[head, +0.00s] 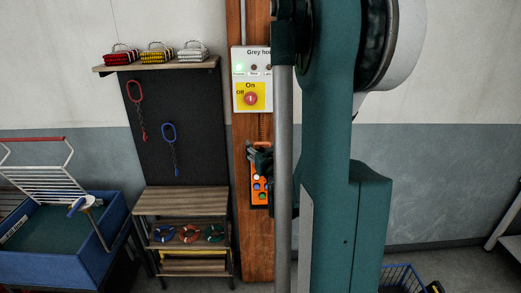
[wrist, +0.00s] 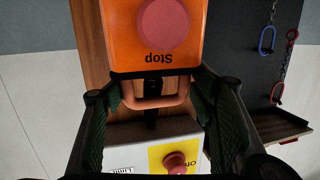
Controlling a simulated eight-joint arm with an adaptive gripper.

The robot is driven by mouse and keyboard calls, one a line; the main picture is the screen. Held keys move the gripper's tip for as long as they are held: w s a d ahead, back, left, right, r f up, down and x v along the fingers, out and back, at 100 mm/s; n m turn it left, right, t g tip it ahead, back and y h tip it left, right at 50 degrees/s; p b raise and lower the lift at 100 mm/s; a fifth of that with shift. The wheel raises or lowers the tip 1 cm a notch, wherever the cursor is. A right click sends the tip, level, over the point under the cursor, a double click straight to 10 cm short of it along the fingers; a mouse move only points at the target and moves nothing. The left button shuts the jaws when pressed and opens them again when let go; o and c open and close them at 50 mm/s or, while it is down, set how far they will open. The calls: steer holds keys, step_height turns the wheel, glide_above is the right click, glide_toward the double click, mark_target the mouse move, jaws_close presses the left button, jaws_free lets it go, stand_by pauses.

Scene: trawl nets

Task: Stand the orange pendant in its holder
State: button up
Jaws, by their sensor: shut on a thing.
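The orange pendant (head: 261,192) shows in the head view in front of the wooden post, upright, with several coloured buttons. In the wrist view the pendant (wrist: 125,40) fills the top, upside down, with its red Stop button and an orange loop at its end. My gripper (head: 262,158) is at the pendant's top end. In the wrist view my gripper's fingers (wrist: 157,92) stand on both sides of the loop, shut on the pendant. A dark piece shows behind the loop. I cannot make out the holder, or whether the pendant touches the post.
A control box (head: 251,80) with a yellow panel and red knob is on the post (head: 258,245) above the pendant. A dark board (head: 172,120) with hung hooks and a wooden bench (head: 180,202) are left. A blue bin (head: 55,265) stands far left.

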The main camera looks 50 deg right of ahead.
steer(key=shift+s+d+f+p+x, duration=0.1)
steer(key=shift+s+d+f+x, duration=0.15)
steer(key=shift+x, duration=1.45)
steer(key=shift+s+d+f+p+x, duration=0.1)
steer(key=shift+s+d+p+x, duration=0.2)
steer(key=shift+x, duration=1.4)
steer(key=shift+s+d+f+b+x, duration=0.1)
steer(key=shift+d+x, duration=0.25)
steer(key=shift+x, duration=1.35)
steer(key=shift+s+a+f+b, duration=0.1)
steer(key=shift+a+f+b, duration=0.05)
steer(key=shift+f+b, duration=0.95)
steer(key=shift+s+a+f+b, duration=0.1)
steer(key=shift+f+b, duration=0.75)
steer(key=shift+f, duration=0.35)
steer(key=shift+s+f, duration=0.1)
steer(key=shift+f, duration=0.05)
steer(key=o, duration=1.9)
steer(key=shift+o, duration=0.2)
steer(key=v, duration=1.2)
steer(key=shift+a, duration=0.15)
